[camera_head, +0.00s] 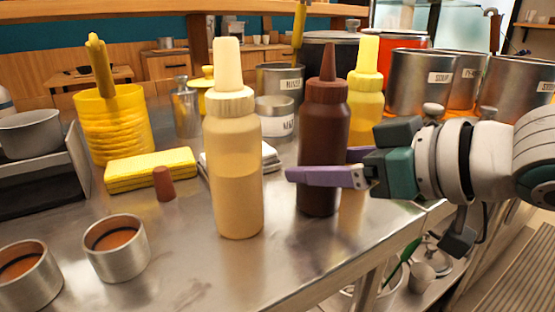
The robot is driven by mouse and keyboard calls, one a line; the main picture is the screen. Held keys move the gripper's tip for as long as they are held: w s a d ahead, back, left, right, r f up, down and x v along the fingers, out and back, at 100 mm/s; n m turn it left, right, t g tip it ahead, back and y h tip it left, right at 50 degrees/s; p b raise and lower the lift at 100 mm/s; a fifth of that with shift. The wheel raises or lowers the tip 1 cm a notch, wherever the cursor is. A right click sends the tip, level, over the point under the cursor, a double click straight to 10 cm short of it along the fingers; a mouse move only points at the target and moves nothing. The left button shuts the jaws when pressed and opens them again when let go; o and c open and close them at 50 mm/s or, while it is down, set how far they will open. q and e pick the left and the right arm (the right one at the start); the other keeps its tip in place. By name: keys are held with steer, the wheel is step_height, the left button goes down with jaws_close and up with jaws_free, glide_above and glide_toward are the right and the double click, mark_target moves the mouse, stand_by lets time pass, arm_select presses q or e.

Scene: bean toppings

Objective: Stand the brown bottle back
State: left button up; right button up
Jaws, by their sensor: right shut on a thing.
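The brown bottle (325,122) stands upright on the right part of the metal counter in the head view. My right gripper (320,165) comes in from the right. Its purple fingers lie around the lower half of the bottle, one in front and one behind, and it is shut on the bottle. The bottle's base looks at or very near the counter top; I cannot tell whether it touches. My left gripper is not in view.
A cream bottle (235,170) stands just left of the brown one, and a yellow bottle (366,85) close behind it. A yellow sponge (150,168), a small brown cap (163,184) and metal cups (116,250) are at left. The counter's front right edge is near.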

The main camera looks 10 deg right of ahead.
steer(key=o, duration=0.3)
steer(key=shift+f, duration=0.1)
steer(key=o, duration=0.5)
steer(key=shift+d+r, duration=0.1)
steer(key=shift+r, duration=0.15)
steer(key=p+v, duration=0.2)
steer(key=v, duration=1)
steer(key=s+f+m+g+h, duration=0.1)
steer(key=s+f+g+h, duration=0.1)
steer(key=s+f, duration=0.2)
steer(key=s+f+m+g+h, duration=0.2)
steer(key=s+f+g, duration=0.1)
steer(key=s+f, duration=0.2)
steer(key=s+f+m+g+h, duration=0.1)
steer(key=s+f+g+h, duration=0.1)
steer(key=s+f, duration=0.3)
steer(key=shift+s+a+g+h, duration=0.2)
steer(key=shift+s+h, duration=0.05)
steer(key=shift+s, duration=0.4)
steer(key=shift+s+a+g+h, duration=0.2)
steer(key=shift+s+h, duration=0.05)
steer(key=shift+s, duration=0.35)
